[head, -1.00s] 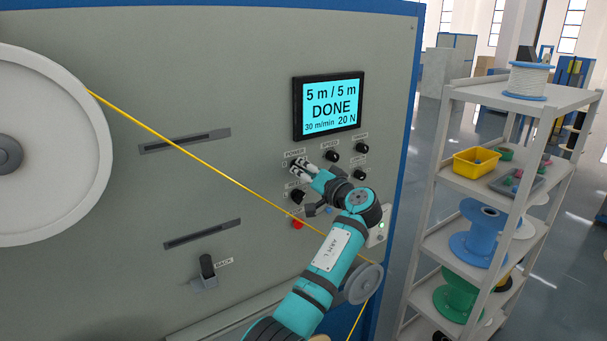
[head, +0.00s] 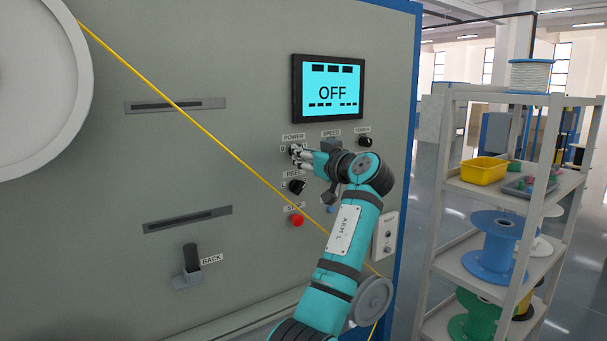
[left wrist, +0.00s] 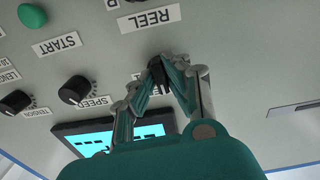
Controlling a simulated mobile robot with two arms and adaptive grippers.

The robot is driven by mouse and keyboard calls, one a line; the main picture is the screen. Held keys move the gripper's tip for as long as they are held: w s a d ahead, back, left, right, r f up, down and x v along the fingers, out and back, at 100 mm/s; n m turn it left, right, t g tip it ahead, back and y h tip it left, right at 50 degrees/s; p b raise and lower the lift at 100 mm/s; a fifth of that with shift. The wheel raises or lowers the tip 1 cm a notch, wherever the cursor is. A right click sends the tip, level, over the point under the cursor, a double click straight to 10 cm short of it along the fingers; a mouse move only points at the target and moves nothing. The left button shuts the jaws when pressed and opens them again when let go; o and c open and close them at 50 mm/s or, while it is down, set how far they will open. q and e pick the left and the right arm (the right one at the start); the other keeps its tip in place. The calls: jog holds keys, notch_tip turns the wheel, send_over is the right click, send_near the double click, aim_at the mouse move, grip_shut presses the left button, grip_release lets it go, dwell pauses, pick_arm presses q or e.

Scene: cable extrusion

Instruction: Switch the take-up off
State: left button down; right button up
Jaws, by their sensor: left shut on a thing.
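The take-up machine's grey panel (head: 150,60) fills the left of the head view. Its display (head: 328,90) reads "OFF" on cyan. My left gripper (head: 297,155) is at the knob under the POWER label (head: 293,136). In the left wrist view, the fingers of this gripper (left wrist: 158,78) are shut on the black power knob (left wrist: 157,70). The fingers hide much of the knob in the head view. My right gripper is in neither view.
Just below are the REEL knob (head: 297,187) and a red STOP button (head: 297,220). A yellow cable (head: 215,141) runs diagonally across the panel, passing behind my left arm. A shelf rack (head: 449,180) with spools stands at the right.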

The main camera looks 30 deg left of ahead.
pick_arm(q)
jog(key=n+b, duration=0.4)
jog(key=n, duration=0.3)
jog(key=shift+w+f+n, duration=0.1)
jog(key=shift+n, duration=0.3)
dwell(0.4)
jog(key=c, duration=1.4)
grip_release()
jog(key=shift+o, duration=0.2)
jog(key=shift+d, duration=0.15)
jog(key=v, duration=1.2)
